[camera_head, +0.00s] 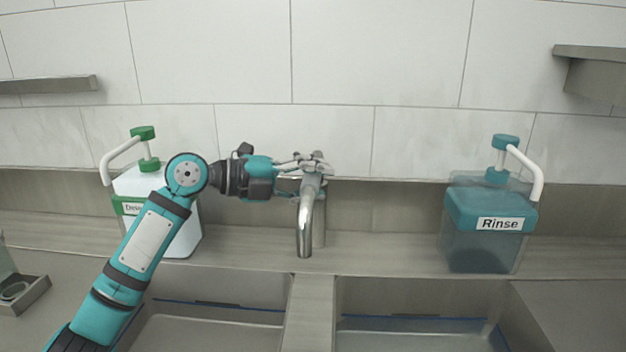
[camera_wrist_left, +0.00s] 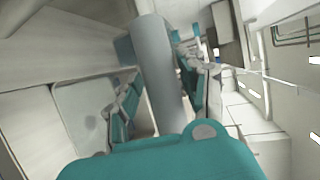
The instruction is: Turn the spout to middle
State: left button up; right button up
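The chrome spout (camera_head: 304,225) of the faucet points forward and down, above the divider between two sink basins in the head view. My left gripper (camera_head: 312,168) reaches in from the left at the top of the faucet. In the left wrist view the grey spout (camera_wrist_left: 155,70) runs between its two spread fingers (camera_wrist_left: 158,95). A narrow gap seems to show between the left-hand finger and the spout; contact on the other side is unclear. The faucet base is partly hidden behind the spout and gripper. My right gripper is not in view.
A white bottle with a green pump (camera_head: 185,240) stands behind my left arm. A blue bottle labelled Rinse (camera_head: 485,245) stands on the right. The left basin (camera_head: 210,332) and right basin (camera_head: 420,338) flank the divider (camera_head: 311,305). The ledge between faucet and Rinse bottle is clear.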

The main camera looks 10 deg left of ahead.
pick_arm(q)
jog(key=shift+o, duration=0.7)
jog(key=shift+r, duration=0.1)
jog(key=v, duration=1.2)
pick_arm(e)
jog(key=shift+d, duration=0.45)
